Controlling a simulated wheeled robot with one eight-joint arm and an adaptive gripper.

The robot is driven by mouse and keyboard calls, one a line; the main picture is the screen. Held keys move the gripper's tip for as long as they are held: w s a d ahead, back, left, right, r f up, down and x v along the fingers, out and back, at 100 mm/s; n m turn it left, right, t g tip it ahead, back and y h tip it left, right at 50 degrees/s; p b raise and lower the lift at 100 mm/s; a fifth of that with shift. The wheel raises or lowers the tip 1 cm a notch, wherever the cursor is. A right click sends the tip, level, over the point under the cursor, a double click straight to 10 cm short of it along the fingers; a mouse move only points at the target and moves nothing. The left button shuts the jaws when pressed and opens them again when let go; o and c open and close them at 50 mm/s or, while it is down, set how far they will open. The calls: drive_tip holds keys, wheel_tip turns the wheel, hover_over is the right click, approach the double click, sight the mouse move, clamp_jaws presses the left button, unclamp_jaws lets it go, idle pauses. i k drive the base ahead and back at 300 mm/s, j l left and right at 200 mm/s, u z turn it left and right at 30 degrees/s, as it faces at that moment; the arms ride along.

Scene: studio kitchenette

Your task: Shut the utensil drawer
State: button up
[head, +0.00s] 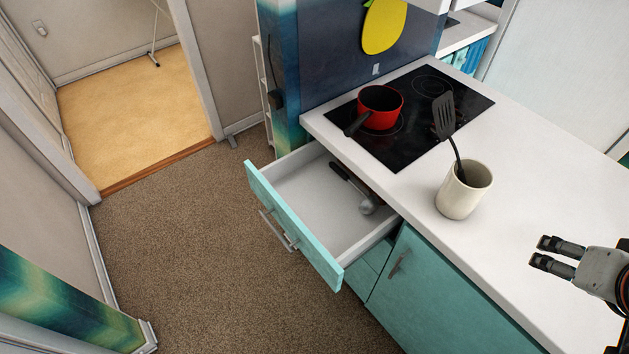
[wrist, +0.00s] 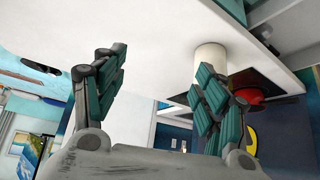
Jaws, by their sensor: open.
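The utensil drawer (head: 310,199) stands pulled out from the counter in the head view. It has a teal front (head: 291,226) with a metal handle (head: 279,231) and a white inside. A ladle (head: 366,204) with a dark handle lies in it, partly hidden under the counter edge. My gripper (head: 547,253) is open and empty at the right, over the white counter and well apart from the drawer. In the wrist view my gripper (wrist: 160,85) shows its two fingers spread with nothing between them. The drawer cannot be made out in the wrist view.
A cream crock (head: 460,195) with a black slotted spatula (head: 447,122) stands on the counter (head: 415,190) between my gripper and the drawer. A red pan (head: 380,107) sits on the black cooktop (head: 395,147). The carpet (head: 190,240) before the drawer is clear.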

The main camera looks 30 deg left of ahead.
sight(317, 210)
drive_tip(key=u, duration=1.85)
drive_tip(key=i+j+u, duration=0.1)
drive_tip(key=j+u, duration=0.25)
drive_tip(key=j, duration=0.55)
drive_tip(key=l+u, duration=0.1)
drive_tip(key=j+z, duration=0.1)
